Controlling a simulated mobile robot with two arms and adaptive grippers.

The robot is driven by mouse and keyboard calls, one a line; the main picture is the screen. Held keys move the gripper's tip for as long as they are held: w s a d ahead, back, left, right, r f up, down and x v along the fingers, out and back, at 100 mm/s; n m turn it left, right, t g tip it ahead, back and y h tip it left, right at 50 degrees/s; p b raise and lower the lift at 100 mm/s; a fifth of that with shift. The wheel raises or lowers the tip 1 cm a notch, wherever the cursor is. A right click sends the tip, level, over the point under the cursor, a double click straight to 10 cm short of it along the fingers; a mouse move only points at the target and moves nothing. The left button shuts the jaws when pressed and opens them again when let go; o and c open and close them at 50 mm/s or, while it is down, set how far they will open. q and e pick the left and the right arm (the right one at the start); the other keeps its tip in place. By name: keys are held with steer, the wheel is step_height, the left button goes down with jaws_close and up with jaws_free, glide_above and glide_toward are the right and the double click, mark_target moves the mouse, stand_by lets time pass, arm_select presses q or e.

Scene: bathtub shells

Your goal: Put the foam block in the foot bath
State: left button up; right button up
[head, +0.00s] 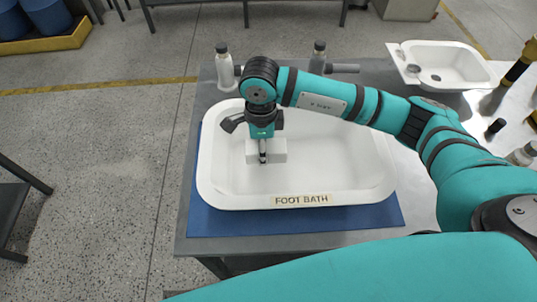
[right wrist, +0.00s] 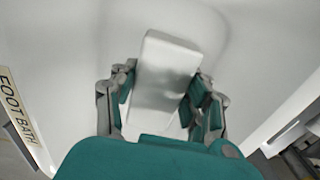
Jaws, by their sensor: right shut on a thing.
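The foot bath (head: 345,165) is a white oblong tub with a "FOOT BATH" label on its front rim. It stands on a blue mat on the table. The white foam block (head: 279,151) is over the left part of the tub, inside its rim outline. My right gripper (head: 263,158) points down and is shut on the block. In the right wrist view the block (right wrist: 165,75) sits between both fingers of the gripper (right wrist: 160,105), with the white tub wall (right wrist: 60,60) around it. I cannot tell whether the block touches the tub floor. My left gripper is not in view.
A smaller white basin (head: 450,60) stands at the back right. Bottles (head: 224,68) (head: 318,58) stand behind the tub. Other small items, including a dark cylinder (head: 496,127), lie at the right. The blue mat (head: 370,217) shows in front of the tub.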

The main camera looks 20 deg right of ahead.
mark_target(263, 168)
steer(key=shift+s+f, duration=0.15)
steer(key=shift+f, duration=0.65)
step_height(263, 168, down, 4)
steer(key=shift+r+p, duration=0.1)
steer(key=shift+p, duration=0.35)
steer(key=shift+f+b, duration=0.25)
steer(key=shift+b, duration=0.05)
steer(key=o, duration=0.8)
steer(key=shift+r, duration=0.1)
steer(key=shift+r, duration=0.1)
